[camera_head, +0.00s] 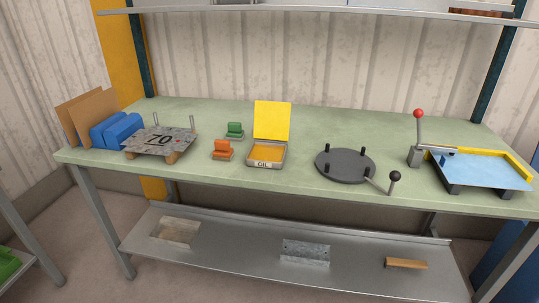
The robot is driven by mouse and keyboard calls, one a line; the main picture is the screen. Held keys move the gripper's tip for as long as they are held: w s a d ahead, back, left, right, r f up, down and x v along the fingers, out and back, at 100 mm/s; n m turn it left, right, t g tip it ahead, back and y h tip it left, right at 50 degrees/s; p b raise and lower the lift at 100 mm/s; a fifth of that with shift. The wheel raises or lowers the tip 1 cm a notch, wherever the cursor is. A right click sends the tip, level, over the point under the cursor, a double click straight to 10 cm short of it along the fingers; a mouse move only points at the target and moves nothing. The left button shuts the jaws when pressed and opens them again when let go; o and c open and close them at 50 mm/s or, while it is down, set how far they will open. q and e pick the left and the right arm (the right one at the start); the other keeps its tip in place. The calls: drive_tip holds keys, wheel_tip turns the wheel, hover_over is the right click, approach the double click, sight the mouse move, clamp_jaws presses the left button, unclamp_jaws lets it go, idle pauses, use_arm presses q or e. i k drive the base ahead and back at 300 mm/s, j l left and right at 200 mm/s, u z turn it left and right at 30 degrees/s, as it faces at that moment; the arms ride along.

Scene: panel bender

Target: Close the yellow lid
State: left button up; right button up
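The yellow lid (271,121) stands open and roughly upright at the back of a small grey box (264,164) marked "OIL". The box has a yellow-orange inside and sits near the middle of the green workbench (305,124). Neither of my grippers shows in the head view.
Left of the box are small orange (222,150) and green (234,130) blocks and a metal plate (160,141) marked "70". Right are a dark round plate (346,165) with a black-knobbed lever and a blue-topped bender (480,169) with a red-knobbed lever. A shelf (330,9) runs above.

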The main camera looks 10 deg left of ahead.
sight(272, 119)
drive_tip(key=i+j+z, duration=0.15)
drive_tip(key=j, duration=0.2)
drive_tip(key=i+j+z, duration=0.15)
drive_tip(key=j, duration=0.2)
drive_tip(key=j+z, duration=0.1)
drive_tip(key=j, duration=0.25)
drive_tip(key=i+j+z, duration=0.15)
drive_tip(key=j, duration=0.25)
